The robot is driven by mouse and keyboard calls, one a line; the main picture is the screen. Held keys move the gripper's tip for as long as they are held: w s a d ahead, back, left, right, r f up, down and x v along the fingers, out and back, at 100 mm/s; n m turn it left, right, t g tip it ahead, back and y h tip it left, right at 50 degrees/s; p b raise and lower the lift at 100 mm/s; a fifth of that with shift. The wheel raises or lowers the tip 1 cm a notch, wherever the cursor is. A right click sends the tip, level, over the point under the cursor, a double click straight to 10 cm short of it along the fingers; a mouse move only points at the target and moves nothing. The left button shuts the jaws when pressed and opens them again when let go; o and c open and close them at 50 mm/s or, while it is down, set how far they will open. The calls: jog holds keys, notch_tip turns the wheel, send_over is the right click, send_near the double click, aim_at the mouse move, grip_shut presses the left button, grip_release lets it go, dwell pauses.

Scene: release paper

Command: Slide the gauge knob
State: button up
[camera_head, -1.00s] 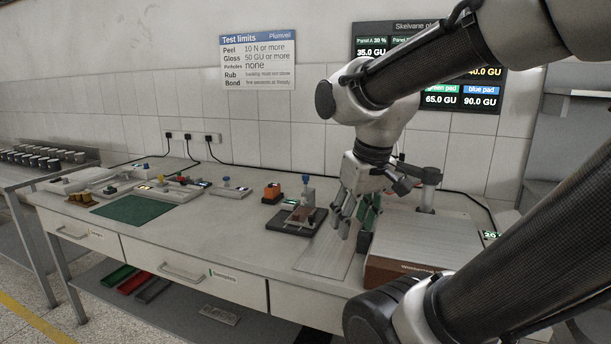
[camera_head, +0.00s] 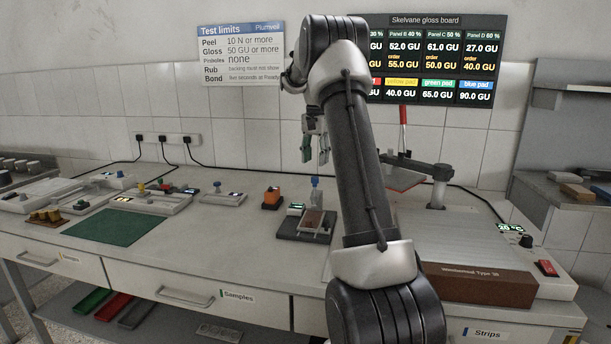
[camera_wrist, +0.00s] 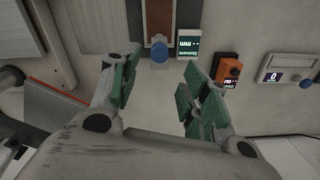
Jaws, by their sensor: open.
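My gripper (camera_head: 315,148) is open and empty, raised above the back of the bench, behind the dark-based gauge (camera_head: 291,226) in the head view. That gauge has a brown panel, a small lit display (camera_head: 295,209) and an upright blue knob (camera_head: 315,181). In the wrist view, the blue knob (camera_wrist: 159,49) shows beyond the gap between my green-padded fingers (camera_wrist: 158,86), next to a display reading mm (camera_wrist: 190,44). Nothing touches the knob. Another blue knob (camera_head: 217,185) is on a flat grey unit further left. I cannot tell for certain which one the task names.
An orange block device (camera_head: 271,198) stands left of the dark-based gauge. A green mat (camera_head: 118,227) lies further left. The bench front (camera_head: 230,255) is clear.

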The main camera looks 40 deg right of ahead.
jog(key=shift+w+r+m, duration=0.1)
jog(key=shift+r+m, duration=0.4)
jog(key=shift+s+a+f+m, duration=0.15)
jog(key=shift+s+m, duration=0.1)
jog(key=shift+m, duration=0.25)
notch_tip(320, 180, down, 8)
jog(key=shift+r, duration=0.15)
